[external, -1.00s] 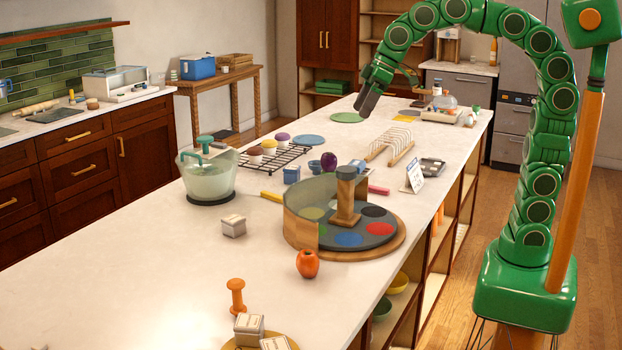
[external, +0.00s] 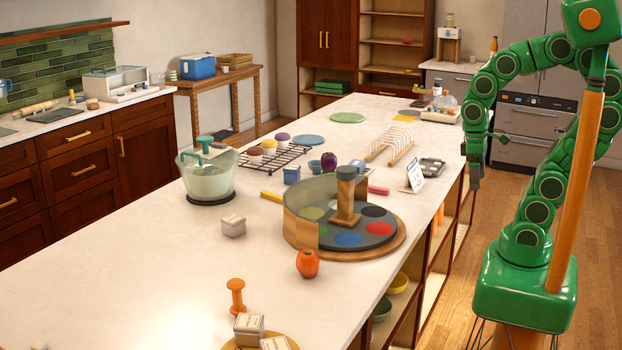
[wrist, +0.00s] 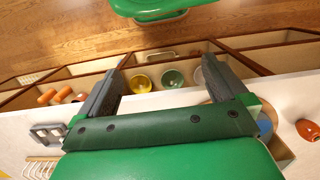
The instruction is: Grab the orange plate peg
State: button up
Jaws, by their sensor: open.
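An orange peg (external: 236,298) with a knobbed top and wider foot stands upright on the white counter at the front left in the external view. It does not show in the wrist view. Orange cylinders (wrist: 47,96) lie in a shelf compartment under the counter, at the left of the wrist view; an orange piece (external: 440,213) also shows there in the external view. My gripper (external: 474,178) hangs at the counter's right edge, far from the upright peg. In the wrist view my gripper (wrist: 165,78) is open and empty, its fingers over the shelf edge.
A round turntable (external: 385,248) with a curved wall, a plate rack (external: 390,143) and an orange fruit (external: 307,264) stand on the counter (external: 130,265). Bowls (wrist: 173,79) sit in the open shelves below. Bare counter lies around the peg's left.

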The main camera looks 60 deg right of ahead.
jog(key=shift+s+d+f, duration=0.15)
jog(key=shift+s+f, duration=0.05)
jog(key=shift+s, duration=0.3)
jog(key=c, duration=0.5)
